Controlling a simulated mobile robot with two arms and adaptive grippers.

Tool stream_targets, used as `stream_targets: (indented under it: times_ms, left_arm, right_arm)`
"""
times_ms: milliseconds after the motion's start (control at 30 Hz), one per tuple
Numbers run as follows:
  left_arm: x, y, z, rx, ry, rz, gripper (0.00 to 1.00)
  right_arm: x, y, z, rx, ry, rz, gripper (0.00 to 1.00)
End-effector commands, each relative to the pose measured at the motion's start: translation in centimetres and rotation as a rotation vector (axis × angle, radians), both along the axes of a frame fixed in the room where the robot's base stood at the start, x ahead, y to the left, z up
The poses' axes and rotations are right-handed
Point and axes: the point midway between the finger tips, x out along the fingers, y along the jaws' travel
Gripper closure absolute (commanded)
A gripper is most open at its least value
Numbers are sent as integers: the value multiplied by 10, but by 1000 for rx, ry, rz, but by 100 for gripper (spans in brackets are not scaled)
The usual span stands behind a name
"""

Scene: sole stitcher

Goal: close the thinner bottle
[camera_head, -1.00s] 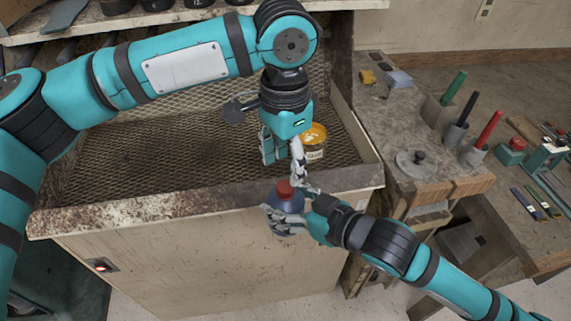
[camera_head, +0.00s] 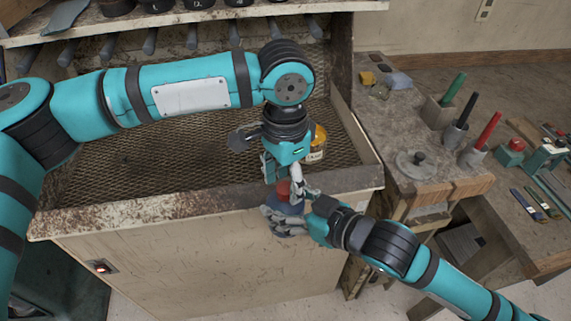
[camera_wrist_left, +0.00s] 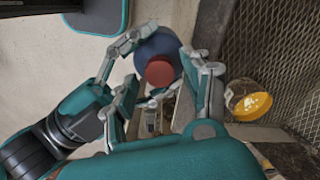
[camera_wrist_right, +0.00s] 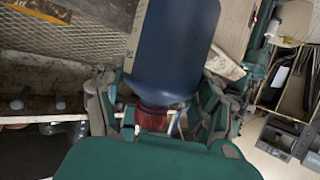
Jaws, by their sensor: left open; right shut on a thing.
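A dark blue bottle (camera_wrist_right: 178,45) with a red cap (camera_wrist_right: 152,118) is in my right gripper (camera_head: 284,221), which is shut on its body in front of the bench's front edge. The left wrist view shows the round red cap (camera_wrist_left: 159,71) on top of the blue bottle (camera_wrist_left: 160,45). My left gripper (camera_head: 283,184) is open, pointing down just above the bottle. Its fingers stand on both sides of the cap, and I cannot tell if they touch it. A jar with a yellow lid (camera_wrist_left: 252,106) stands on the mesh; in the head view the jar (camera_head: 318,142) is partly hidden behind my left gripper.
The mesh-topped bench (camera_head: 130,160) has a raised rusty front edge (camera_head: 110,216). To the right, a worktable (camera_head: 420,120) holds a round metal lid (camera_head: 416,164) and pots with green, black and red handles. Much of the mesh is bare.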

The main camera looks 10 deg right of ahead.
Motion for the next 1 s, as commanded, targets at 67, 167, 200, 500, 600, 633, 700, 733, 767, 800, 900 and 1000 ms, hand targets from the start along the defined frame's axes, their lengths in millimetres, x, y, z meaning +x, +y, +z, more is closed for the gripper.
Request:
stream_targets:
  times_ms: [67, 167, 200, 500, 600, 633, 700, 733, 767, 800, 900, 1000]
  left_arm:
    - [0, 0, -6, 0, 1, 0, 50]
    - [0, 0, -9, 0, 1, 0, 50]
    - [0, 0, -10, 0, 1, 0, 50]
    - [0, 0, -9, 0, 1, 0, 62]
    - [0, 0, -9, 0, 1, 0, 75]
    - [0, 0, -9, 0, 1, 0, 79]
    - [0, 0, -9, 0, 0, 0, 88]
    - [0, 0, -9, 0, 0, 0, 92]
    - [0, 0, -9, 0, 0, 0, 96]
    - [0, 0, -9, 0, 0, 1, 100]
    - [0, 0, -9, 0, 0, 1, 100]
    - [0, 0, -9, 0, 0, 1, 100]
  right_arm:
    - [0, 0, 1, 1, -1, 0, 100]
    - [0, 0, 1, 1, -1, 0, 100]
    - [0, 0, 1, 1, -1, 0, 100]
    - [0, 0, 1, 1, -1, 0, 100]
    - [0, 0, 0, 1, -1, 0, 100]
    - [0, 0, 1, 1, -1, 0, 100]
    - [0, 0, 1, 1, -1, 0, 100]
    - [0, 0, 1, 1, -1, 0, 100]
    - [0, 0, 0, 1, -1, 0, 100]
    - [0, 0, 0, 1, -1, 0, 100]
    - [0, 0, 0, 1, -1, 0, 100]
    - [0, 0, 0, 1, -1, 0, 100]
